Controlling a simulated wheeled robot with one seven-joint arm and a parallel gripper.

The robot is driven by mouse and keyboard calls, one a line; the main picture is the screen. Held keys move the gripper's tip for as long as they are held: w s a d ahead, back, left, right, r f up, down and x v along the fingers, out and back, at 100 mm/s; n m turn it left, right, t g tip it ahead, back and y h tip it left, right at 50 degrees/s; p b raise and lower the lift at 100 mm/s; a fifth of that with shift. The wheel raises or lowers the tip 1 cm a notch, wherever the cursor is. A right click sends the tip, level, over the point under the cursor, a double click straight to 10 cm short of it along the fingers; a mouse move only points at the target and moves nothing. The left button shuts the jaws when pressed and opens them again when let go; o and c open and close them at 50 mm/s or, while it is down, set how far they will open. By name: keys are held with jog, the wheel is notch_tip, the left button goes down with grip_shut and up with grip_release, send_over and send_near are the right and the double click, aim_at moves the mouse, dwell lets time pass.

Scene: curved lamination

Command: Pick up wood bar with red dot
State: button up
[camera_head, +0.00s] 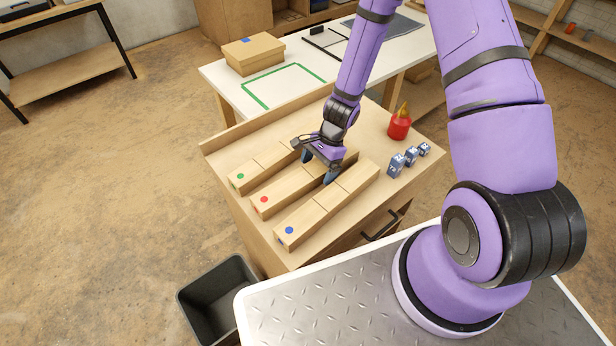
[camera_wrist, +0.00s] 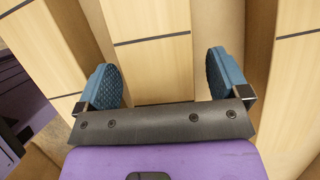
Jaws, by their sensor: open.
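The wood bar with the red dot (camera_head: 283,190) lies in the middle of three parallel bars on the wooden cabinet top. My gripper (camera_head: 320,169) is over this bar, toward its far half, with its fingers pointing down. In the wrist view my open gripper (camera_wrist: 163,82) has one blue finger on each side of the middle bar (camera_wrist: 152,60). The bar shows between the fingers, with visible space beside it. I cannot tell whether either finger touches it. The red dot is outside the wrist view, and the gripper hides part of the bar in the head view.
The green-dot bar (camera_head: 246,176) lies left and the blue-dot bar (camera_head: 312,218) right, with narrow gaps between. A red container (camera_head: 399,126) and small blue numbered blocks (camera_head: 397,165) stand to the right on the cabinet top (camera_head: 373,142). A dark bin (camera_head: 216,300) is below.

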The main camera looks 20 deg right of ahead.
jog(key=shift+f, duration=0.1)
jog(key=c, duration=1.4)
